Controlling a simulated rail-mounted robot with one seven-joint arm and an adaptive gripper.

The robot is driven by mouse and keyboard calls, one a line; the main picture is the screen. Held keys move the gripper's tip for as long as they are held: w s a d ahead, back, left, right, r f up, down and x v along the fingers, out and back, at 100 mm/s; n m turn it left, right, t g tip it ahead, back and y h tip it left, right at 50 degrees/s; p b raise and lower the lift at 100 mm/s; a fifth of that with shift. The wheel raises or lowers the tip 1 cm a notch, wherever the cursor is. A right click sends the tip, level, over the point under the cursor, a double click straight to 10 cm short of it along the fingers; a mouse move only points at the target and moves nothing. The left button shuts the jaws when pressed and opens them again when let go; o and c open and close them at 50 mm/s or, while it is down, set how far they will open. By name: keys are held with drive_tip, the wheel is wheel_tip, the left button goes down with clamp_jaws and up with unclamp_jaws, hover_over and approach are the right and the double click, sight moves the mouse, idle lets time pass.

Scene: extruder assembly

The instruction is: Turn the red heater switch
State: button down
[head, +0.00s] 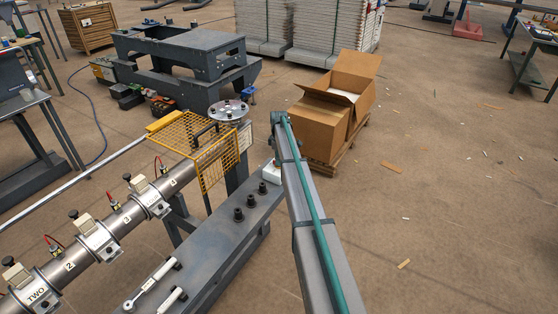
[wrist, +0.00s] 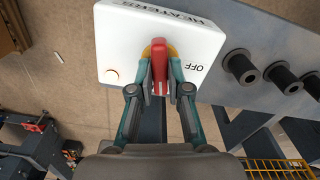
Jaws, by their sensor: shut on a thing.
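The red heater switch (wrist: 159,76) is a red handle on a white box (wrist: 122,48) marked HEATERS, seen in the wrist view. My gripper (wrist: 160,60) is shut on the red handle, with one teal finger on each side. The handle lies upright in the picture. OFF is printed to its right, and a pale orange round lamp (wrist: 112,74) sits at the lower left of the box. In the head view only part of the white box (head: 271,174) shows beside my arm. The switch and my gripper's tips are hidden there.
Black knobs (head: 251,200) stand on the grey beam (head: 215,240) beside the white box. A yellow mesh guard (head: 208,150) and the extruder barrel (head: 130,215) are to the left. Cardboard boxes (head: 320,125) stand beyond my arm. The floor at right is mostly clear.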

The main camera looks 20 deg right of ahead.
drive_tip(key=shift+m, duration=0.7)
drive_tip(key=c, duration=1.1)
unclamp_jaws()
drive_tip(key=shift+r, duration=0.15)
drive_tip(key=shift+r+p, duration=1.15)
drive_tip(key=shift+r, duration=1.7)
drive_tip(key=shift+r, duration=0.1)
